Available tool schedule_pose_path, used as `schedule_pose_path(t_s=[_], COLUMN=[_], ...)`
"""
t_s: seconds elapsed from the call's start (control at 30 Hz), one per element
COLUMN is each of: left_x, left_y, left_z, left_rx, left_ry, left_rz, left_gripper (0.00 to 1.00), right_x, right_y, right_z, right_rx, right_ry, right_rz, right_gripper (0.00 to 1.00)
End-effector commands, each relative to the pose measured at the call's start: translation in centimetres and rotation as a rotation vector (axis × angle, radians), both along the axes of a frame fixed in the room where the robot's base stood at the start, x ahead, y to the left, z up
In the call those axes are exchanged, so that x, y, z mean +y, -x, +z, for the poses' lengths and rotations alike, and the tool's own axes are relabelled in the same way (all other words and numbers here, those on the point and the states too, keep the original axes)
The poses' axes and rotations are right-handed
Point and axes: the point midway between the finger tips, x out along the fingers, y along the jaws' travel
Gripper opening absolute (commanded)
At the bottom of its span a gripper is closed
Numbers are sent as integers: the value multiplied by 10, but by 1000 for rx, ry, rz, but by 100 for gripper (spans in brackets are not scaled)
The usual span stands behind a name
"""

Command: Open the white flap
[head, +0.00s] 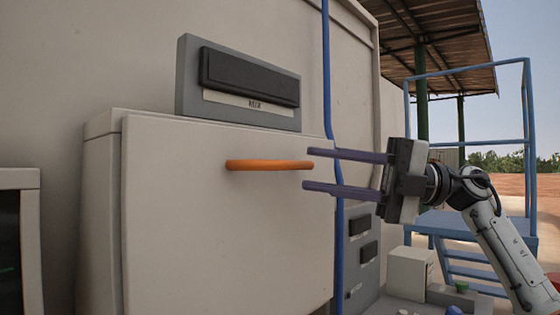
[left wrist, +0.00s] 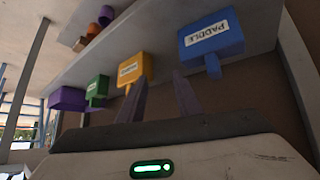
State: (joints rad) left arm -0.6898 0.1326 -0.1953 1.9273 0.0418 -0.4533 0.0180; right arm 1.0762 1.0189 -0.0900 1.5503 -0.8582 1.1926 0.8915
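The white flap (head: 215,225) is a large off-white panel on the front of a cabinet, with an orange bar handle (head: 268,165) near its top edge. The flap looks upright and shut. My right gripper (head: 306,168) is open at the handle's right end. Its two purple fingers point left, one above and one below the level of the handle; I cannot tell whether they touch it. My left gripper (left wrist: 158,84) shows only in the left wrist view, with its fingers apart and nothing seen between them.
A grey panel with a black labelled slot (head: 250,80) stands above the flap. A blue pipe (head: 328,70) runs down beside the flap's right side. In the left wrist view, a blue PADDLE box (left wrist: 212,40) and other coloured boxes hang along a shelf (left wrist: 165,35) beyond my left gripper.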

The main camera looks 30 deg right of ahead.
Motion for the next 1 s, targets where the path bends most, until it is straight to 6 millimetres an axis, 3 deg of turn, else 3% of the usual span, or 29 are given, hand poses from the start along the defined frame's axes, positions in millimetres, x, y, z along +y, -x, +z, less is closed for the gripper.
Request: schedule_pose_path(t_s=[0.1,0.3,0.73,0.93,1.0], left_x=[1,2,4,4,4], left_y=[7,5,-5,-4,-4], left_z=[1,7,12,11,11], left_rx=[15,10,-12,-10,-9], left_ry=[-1,0,0,-2,-2], left_rz=[1,4,8,7,7], left_gripper=[31,31,31,31,31], right_x=[23,48,59,58,58], right_y=[-9,-22,-27,-27,-27], right_z=[6,9,9,9,9], right_rx=[-1,-1,-1,-1,-1], right_ry=[-1,-1,-2,-2,-2], right_rz=[5,3,1,1,1], right_gripper=[31,31,31,0,0])
